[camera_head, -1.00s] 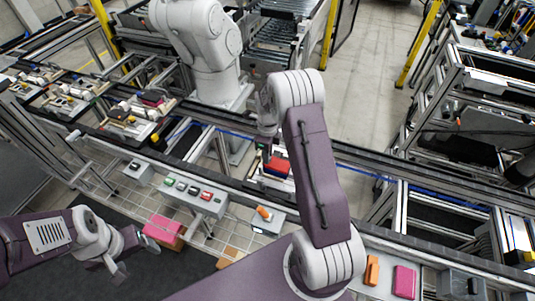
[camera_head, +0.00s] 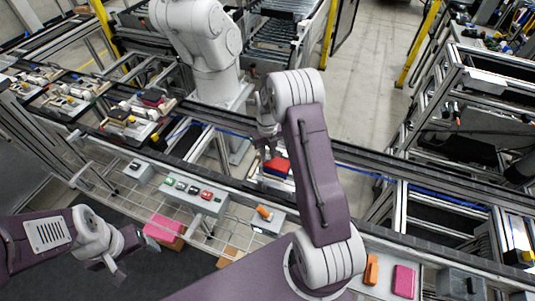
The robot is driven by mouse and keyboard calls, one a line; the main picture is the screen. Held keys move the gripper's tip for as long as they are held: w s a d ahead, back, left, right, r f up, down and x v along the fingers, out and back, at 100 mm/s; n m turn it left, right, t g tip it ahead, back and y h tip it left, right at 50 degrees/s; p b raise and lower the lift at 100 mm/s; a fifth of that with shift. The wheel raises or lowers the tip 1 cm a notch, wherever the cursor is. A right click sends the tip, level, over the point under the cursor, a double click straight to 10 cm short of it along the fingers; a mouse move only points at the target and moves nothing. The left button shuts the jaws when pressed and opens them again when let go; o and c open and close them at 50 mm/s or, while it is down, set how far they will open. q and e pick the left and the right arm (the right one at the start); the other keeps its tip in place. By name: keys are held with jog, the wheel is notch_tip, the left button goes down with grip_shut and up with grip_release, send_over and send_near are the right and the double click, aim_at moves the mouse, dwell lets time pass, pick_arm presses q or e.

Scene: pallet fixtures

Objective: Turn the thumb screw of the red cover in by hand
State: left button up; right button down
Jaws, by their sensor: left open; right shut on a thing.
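The red cover (camera_head: 279,166) sits on a fixture on the conveyor, just left of my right forearm. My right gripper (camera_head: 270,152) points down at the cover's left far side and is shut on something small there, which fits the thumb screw. The screw itself is hidden by the fingers and too small to make out. My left gripper (camera_head: 118,272) is open and empty, low at the left over the dark floor mat, well away from the cover.
A button box (camera_head: 195,196) and a small box with an orange switch (camera_head: 264,213) stand along the conveyor's near side. A pink block (camera_head: 163,228) is near my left gripper. Other pallets (camera_head: 130,122) stand at the left. A white robot arm (camera_head: 205,45) stands behind.

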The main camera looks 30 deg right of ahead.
aim_at(268, 157)
jog(key=shift+m, duration=0.4)
jog(key=c, duration=1.2)
grip_release()
jog(key=shift+w+r, duration=0.1)
jog(key=shift+r, duration=0.2)
notch_tip(268, 157, up, 8)
jog(key=b, duration=0.2)
jog(key=shift+r, duration=0.2)
